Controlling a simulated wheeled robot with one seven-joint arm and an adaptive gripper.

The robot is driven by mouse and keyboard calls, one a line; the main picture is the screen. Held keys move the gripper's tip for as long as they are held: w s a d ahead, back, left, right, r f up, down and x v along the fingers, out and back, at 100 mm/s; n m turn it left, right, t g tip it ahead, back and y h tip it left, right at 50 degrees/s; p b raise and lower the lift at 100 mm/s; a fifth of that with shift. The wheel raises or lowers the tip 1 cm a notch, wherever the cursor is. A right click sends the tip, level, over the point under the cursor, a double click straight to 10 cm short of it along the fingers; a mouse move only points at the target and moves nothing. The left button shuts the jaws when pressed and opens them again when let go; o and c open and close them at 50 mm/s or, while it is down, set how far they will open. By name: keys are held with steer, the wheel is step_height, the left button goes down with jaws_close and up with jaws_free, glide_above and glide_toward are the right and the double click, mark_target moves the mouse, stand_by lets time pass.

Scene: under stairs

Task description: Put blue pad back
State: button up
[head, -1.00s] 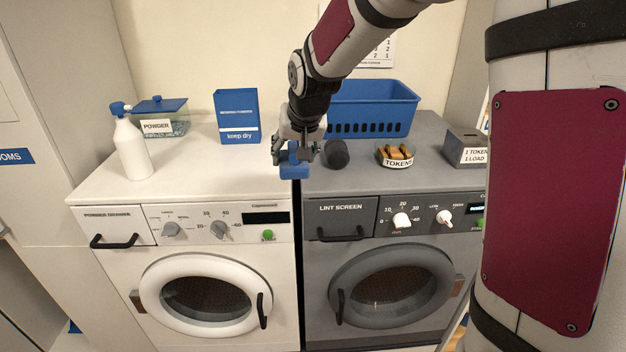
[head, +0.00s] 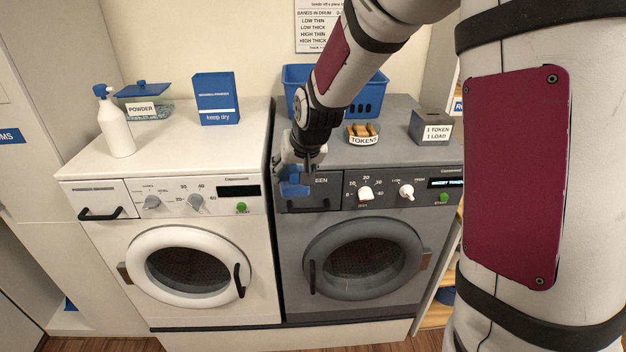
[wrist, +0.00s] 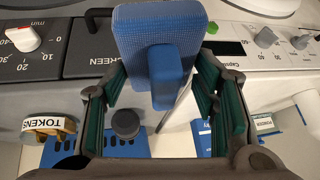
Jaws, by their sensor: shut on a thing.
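The blue pad (wrist: 158,25) is a rounded block with a textured face and a raised blue grip (wrist: 166,78). My gripper (head: 298,170) is shut on the blue pad, and its two fingers (wrist: 163,75) stand either side of the grip in the wrist view. In the head view the blue pad (head: 293,184) hangs under the gripper, in front of the left part of the grey machine's LINT SCREEN drawer (head: 325,190). The gripper and pad cover part of that drawer. I cannot tell whether the pad touches it.
A white washer (head: 100,185) stands left of the grey machine (head: 290,235). On top are a spray bottle (head: 117,130), POWDER tub (head: 146,107), blue box (head: 216,100), blue basket (head: 375,95), token bowl (head: 363,137) and token box (head: 430,127). A dark cylinder (wrist: 125,123) shows in the wrist view.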

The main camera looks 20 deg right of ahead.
steer(key=s+f+n, duration=0.1)
steer(key=f, duration=1.2)
steer(key=s+f+n+y, duration=0.1)
steer(key=s+f+n, duration=0.1)
steer(key=f, duration=1.2)
steer(key=shift+s+a+y, duration=0.3)
steer(key=shift+a, duration=0.15)
